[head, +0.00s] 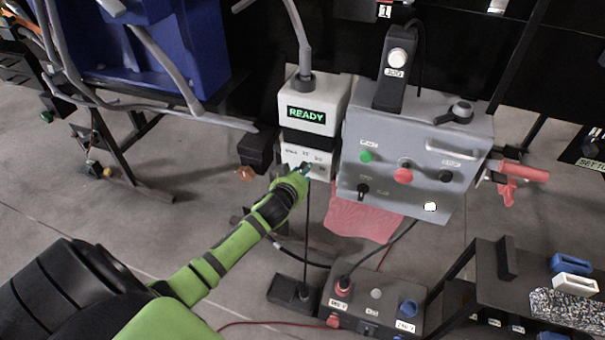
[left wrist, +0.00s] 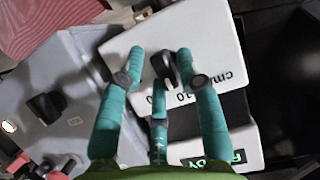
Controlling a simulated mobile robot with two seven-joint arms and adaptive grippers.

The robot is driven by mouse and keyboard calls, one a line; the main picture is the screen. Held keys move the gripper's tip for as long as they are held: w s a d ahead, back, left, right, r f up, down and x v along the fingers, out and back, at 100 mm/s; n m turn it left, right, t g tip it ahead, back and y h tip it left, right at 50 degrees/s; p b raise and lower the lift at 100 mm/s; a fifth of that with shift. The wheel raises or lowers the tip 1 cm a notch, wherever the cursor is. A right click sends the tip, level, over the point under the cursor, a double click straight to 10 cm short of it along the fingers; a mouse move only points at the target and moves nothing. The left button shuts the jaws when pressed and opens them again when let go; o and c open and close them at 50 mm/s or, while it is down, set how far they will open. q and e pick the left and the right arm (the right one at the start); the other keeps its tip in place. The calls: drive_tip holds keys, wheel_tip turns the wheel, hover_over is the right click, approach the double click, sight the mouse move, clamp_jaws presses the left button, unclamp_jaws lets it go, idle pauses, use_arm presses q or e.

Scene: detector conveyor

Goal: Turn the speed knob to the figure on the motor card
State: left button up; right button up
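The speed knob (left wrist: 163,66) is a black pointer knob on the white face of the motor box (left wrist: 205,35), near the printed "cm/s" and "10". My left gripper (left wrist: 160,75) has its teal fingers on either side of the knob. It is open, with a visible gap on the left side; contact on the right cannot be told. In the head view my left gripper (head: 303,171) is at the lower front of the white motor box (head: 318,100) and hides the knob. A card reading "SET TO" (head: 592,164) is cut off at the right edge; its figure is unreadable. My right gripper is not in view.
A green READY display (head: 306,114) is lit on the box. Right beside it stands a grey control box (head: 415,135) with green, red and black controls. A black knob (left wrist: 46,106) shows on it. A socket box (head: 370,307) and cables lie below.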

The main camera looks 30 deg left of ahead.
use_arm(q)
clamp_jaws()
drive_tip(key=shift+f+m+y+b, duration=0.2)
drive_tip(key=shift+m+y+b, duration=0.5)
drive_tip(key=shift+m+y, duration=0.6)
drive_tip(key=shift+f+m+y+b, duration=0.15)
drive_tip(key=shift+m+y+b, duration=0.65)
drive_tip(key=shift+m, duration=0.8)
